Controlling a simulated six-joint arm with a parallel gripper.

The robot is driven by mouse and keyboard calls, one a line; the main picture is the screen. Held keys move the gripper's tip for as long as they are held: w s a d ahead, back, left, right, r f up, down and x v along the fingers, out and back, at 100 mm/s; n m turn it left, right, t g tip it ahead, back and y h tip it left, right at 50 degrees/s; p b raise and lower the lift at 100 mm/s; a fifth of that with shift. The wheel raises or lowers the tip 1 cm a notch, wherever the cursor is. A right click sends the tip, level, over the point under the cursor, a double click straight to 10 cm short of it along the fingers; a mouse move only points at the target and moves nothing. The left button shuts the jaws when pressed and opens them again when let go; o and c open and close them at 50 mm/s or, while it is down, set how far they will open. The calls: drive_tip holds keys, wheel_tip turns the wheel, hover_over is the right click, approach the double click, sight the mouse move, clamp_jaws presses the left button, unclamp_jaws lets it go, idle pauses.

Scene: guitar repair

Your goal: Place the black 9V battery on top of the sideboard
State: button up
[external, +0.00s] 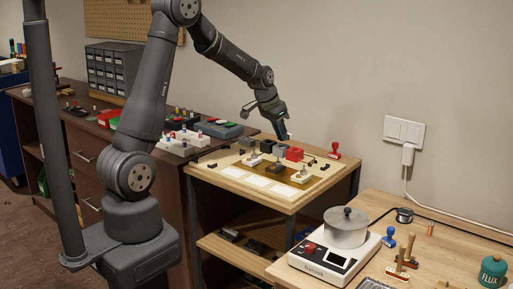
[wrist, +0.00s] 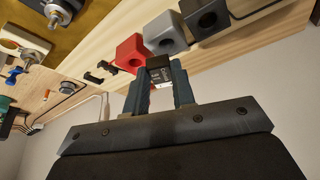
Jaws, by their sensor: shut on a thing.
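My gripper (external: 287,132) is shut on the black 9V battery (wrist: 158,70), which sits between its two fingertips in the wrist view. The battery is dark with a pale printed band near its lower edge. In the external view it is too small to make out clearly at the fingertips. My gripper is above the back part of the light wood table, close to the red block (external: 294,154). The sideboard (external: 88,165) is the long dark brown cabinet with drawers along the wall, left of that table.
Grey blocks (wrist: 163,33) stand beside the red block. A red stamp (external: 335,150) stands at the table's back right. The sideboard top holds a grey drawer cabinet (external: 112,68), a white tray (external: 184,141) and small parts. A scale (external: 335,259) with a pot is on the right bench.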

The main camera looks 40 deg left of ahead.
drive_tip(key=shift+n, duration=0.4)
drive_tip(key=a, duration=0.1)
drive_tip(key=s+a, duration=0.1)
drive_tip(key=a, duration=0.2)
drive_tip(key=shift+s+r, duration=0.1)
drive_tip(key=shift+s, duration=0.3)
drive_tip(key=shift+r, duration=0.1)
wheel_tip(320, 180, up, 5)
drive_tip(key=w+d+m, duration=0.1)
drive_tip(key=w+d, duration=0.2)
drive_tip(key=d, duration=0.9)
drive_tip(key=w+d+m, duration=0.2)
drive_tip(key=d, duration=1)
drive_tip(key=m+g+h, duration=0.1)
drive_tip(key=m+h, duration=0.1)
drive_tip(key=m, duration=0.1)
hover_over(405, 239)
wheel_tip(405, 239, down, 22)
drive_tip(key=shift+f, duration=0.2)
drive_tip(key=shift+f, duration=0.1)
